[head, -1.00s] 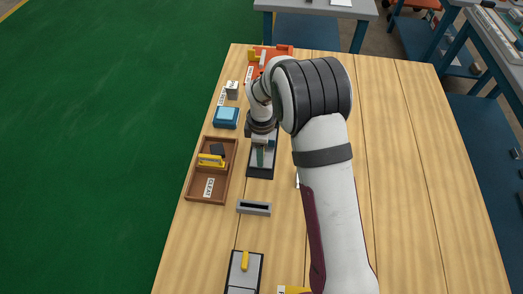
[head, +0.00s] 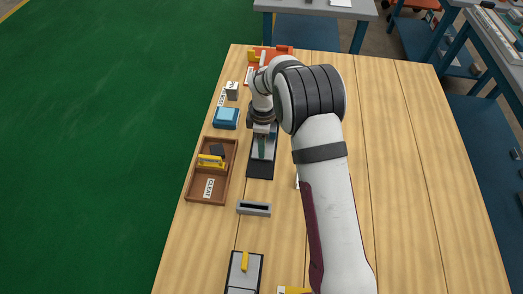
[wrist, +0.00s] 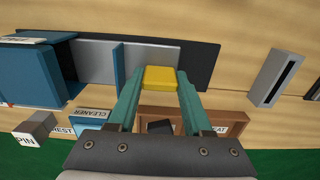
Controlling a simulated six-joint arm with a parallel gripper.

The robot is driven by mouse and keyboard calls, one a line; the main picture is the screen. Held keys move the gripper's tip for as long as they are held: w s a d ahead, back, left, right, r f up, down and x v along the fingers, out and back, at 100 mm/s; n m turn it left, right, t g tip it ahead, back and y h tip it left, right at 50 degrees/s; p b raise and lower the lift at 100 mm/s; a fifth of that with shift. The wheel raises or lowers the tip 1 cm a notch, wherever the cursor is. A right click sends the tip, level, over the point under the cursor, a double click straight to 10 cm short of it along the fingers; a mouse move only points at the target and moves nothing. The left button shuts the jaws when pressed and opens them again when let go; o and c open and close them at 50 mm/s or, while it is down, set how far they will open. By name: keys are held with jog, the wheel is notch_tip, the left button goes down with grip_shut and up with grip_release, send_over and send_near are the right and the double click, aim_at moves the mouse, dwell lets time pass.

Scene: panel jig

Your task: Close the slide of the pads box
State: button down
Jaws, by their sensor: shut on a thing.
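A long box with a dark base (wrist: 205,65) lies under my gripper; it also shows in the head view (head: 260,171). A grey panel (wrist: 150,55) lies on it, with an upright blue strip (wrist: 118,67) across it. A blue housing (wrist: 40,75) stands at its left end in the wrist view; the label on top is cut off, so I cannot read it. My gripper (wrist: 160,80) is shut on a yellow handle (wrist: 160,77) over the panel. In the head view my gripper (head: 262,148) is above the box, and my arm hides its far end.
A brown tray (head: 190,199) with a yellow-handled item stands left of the box. A blue block (head: 226,118) and small white block (head: 232,90) lie beyond it. A grey slotted block (head: 254,208) and another yellow-handled box (head: 243,272) lie nearer.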

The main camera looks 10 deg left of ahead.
jog(key=w, duration=0.6)
jog(key=shift+w, duration=0.2)
jog(key=shift+c, duration=1.6)
grip_release()
notch_tip(320, 180, up, 16)
jog(key=shift+s+f, duration=0.1)
